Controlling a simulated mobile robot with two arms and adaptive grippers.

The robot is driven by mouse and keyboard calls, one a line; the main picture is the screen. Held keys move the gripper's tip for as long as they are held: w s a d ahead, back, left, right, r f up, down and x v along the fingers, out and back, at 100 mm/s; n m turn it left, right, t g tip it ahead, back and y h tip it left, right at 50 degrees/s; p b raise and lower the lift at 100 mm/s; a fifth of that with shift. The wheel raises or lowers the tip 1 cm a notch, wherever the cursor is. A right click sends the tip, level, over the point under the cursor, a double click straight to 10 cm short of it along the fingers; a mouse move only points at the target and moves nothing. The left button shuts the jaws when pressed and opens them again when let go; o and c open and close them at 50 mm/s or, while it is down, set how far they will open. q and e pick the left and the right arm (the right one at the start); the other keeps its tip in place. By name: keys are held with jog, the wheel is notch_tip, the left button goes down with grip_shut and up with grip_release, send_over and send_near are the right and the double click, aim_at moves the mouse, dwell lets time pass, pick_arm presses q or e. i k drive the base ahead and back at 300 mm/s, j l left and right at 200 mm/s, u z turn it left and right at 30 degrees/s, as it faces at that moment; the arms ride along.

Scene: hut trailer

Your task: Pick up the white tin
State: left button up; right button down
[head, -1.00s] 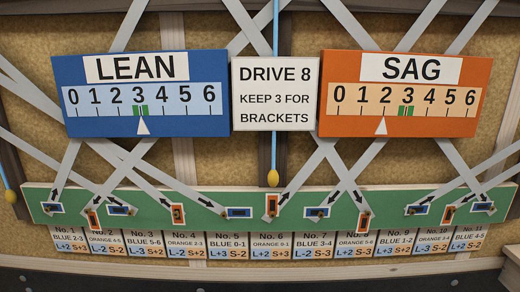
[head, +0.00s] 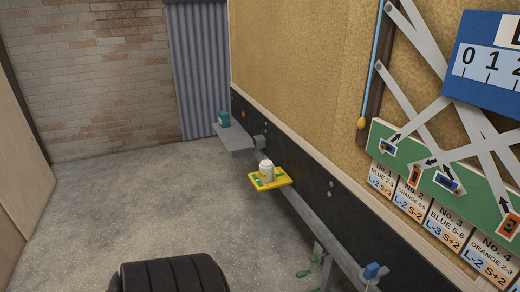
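The platform sits along the low rail by the dark lower wall. The tin's label is too small to read. Neither of my grippers is in view, and nothing touches the tin except the platform under it.
A grey shelf (head: 236,139) beyond the tin carries a teal object (head: 223,119). A grey rail (head: 320,228) runs toward me, with a blue block (head: 371,270) near its close end. The green board (head: 400,150) hangs at right. Concrete floor (head: 130,200) at left is clear.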

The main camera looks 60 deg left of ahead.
aim_at(265, 169)
jog(key=u, duration=2)
